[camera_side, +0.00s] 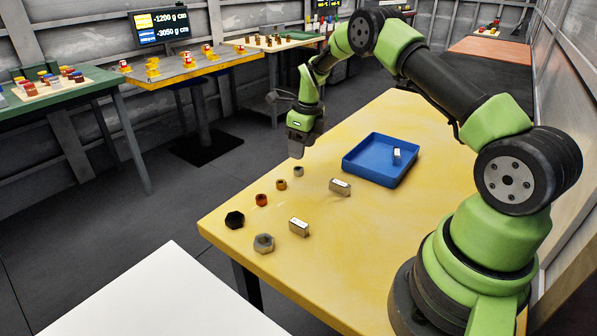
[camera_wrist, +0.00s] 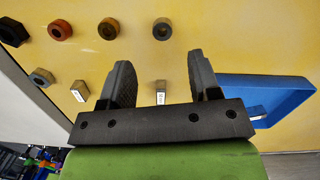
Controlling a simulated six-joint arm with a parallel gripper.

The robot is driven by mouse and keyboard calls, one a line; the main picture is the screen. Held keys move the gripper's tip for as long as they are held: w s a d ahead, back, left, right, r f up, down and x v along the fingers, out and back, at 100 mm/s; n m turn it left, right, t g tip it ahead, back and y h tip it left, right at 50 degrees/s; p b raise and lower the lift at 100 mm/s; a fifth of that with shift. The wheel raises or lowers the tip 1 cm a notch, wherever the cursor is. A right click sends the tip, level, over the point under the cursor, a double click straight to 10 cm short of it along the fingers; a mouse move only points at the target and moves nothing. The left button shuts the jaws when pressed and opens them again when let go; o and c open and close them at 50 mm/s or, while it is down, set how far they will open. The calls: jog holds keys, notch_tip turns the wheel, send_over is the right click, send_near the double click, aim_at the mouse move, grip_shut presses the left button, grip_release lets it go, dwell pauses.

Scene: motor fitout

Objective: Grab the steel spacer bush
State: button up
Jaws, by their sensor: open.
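The steel spacer bush (camera_side: 298,171) is a small grey ring standing on the yellow table, the farthest of a row of small round parts. In the wrist view the steel spacer bush (camera_wrist: 162,29) lies ahead of and between the fingertips. My gripper (camera_side: 298,150) is open and empty, above the table's far left edge. In the side view it hangs above the bush, clearly apart from it. The wrist view shows both fingers of my gripper (camera_wrist: 160,70) spread wide. Nothing hides the bush.
A brass bush (camera_side: 281,184), a red bush (camera_side: 261,199) and a black nut (camera_side: 235,219) continue the row. A grey hex nut (camera_side: 263,243) and two metal blocks (camera_side: 340,187) (camera_side: 299,227) lie nearby. A blue tray (camera_side: 352,166) holds another block (camera_side: 397,155).

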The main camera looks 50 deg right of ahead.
aim_at(299, 168)
jog(key=f, duration=0.4)
jog(key=w+f, duration=0.1)
jog(key=f, duration=0.1)
jog(key=shift+f, duration=0.4)
jog(key=c, duration=1)
